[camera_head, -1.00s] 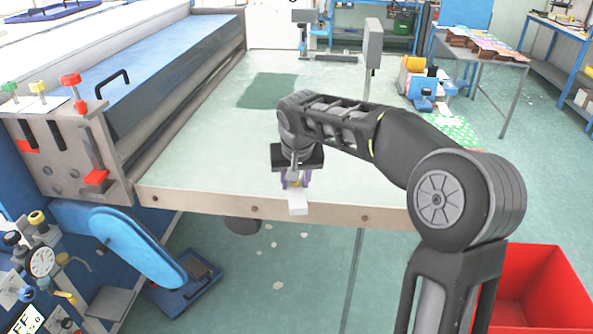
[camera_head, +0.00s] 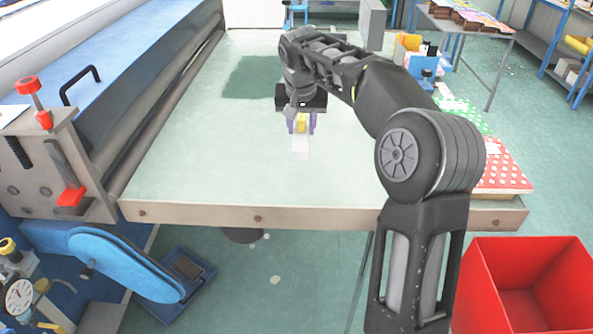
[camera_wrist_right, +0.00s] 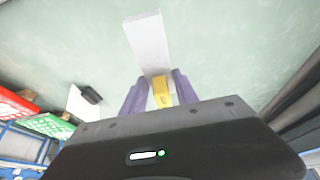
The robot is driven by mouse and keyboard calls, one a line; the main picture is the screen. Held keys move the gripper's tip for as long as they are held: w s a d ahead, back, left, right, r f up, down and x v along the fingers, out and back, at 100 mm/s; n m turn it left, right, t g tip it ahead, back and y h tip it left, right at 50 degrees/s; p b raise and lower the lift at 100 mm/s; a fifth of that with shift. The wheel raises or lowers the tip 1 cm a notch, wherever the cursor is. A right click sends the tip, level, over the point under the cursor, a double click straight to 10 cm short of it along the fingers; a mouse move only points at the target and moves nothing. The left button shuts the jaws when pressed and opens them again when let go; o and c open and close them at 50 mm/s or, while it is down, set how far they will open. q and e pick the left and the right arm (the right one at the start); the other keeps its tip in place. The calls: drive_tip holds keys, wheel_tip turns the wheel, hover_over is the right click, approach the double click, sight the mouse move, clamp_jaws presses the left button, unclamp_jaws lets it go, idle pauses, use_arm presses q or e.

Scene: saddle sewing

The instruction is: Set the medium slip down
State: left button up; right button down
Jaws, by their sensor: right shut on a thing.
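My right gripper (camera_head: 301,127) is shut on a small white slip (camera_head: 301,147) with a yellow piece at its held end. The purple fingers are on either side of the yellow piece. In the right wrist view the slip (camera_wrist_right: 148,40) sticks out beyond the fingertips (camera_wrist_right: 160,90) over the pale green tabletop. The slip is over the table (camera_head: 210,180), back from its front edge; I cannot tell whether it touches the surface. My left gripper is not in view.
A blue machine with rollers (camera_head: 150,70) runs along the table's left side. A red dotted sheet (camera_head: 503,170) and a green dotted sheet (camera_head: 465,115) lie at the right. A red bin (camera_head: 530,275) stands at the front right. The table's front left is clear.

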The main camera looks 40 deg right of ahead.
sight(301, 139)
drive_tip(key=shift+w+f, duration=0.1)
drive_tip(key=shift+f, duration=3.05)
drive_tip(key=shift+f+p, duration=0.55)
drive_tip(key=shift+f, duration=1.3)
drive_tip(key=shift+f, duration=0.1)
drive_tip(key=shift+f, duration=0.15)
drive_tip(key=c, duration=0.9)
unclamp_jaws()
drive_tip(key=shift+r, duration=0.2)
drive_tip(key=b+v, duration=0.1)
drive_tip(key=v, duration=1.1)
drive_tip(key=shift+b, duration=0.3)
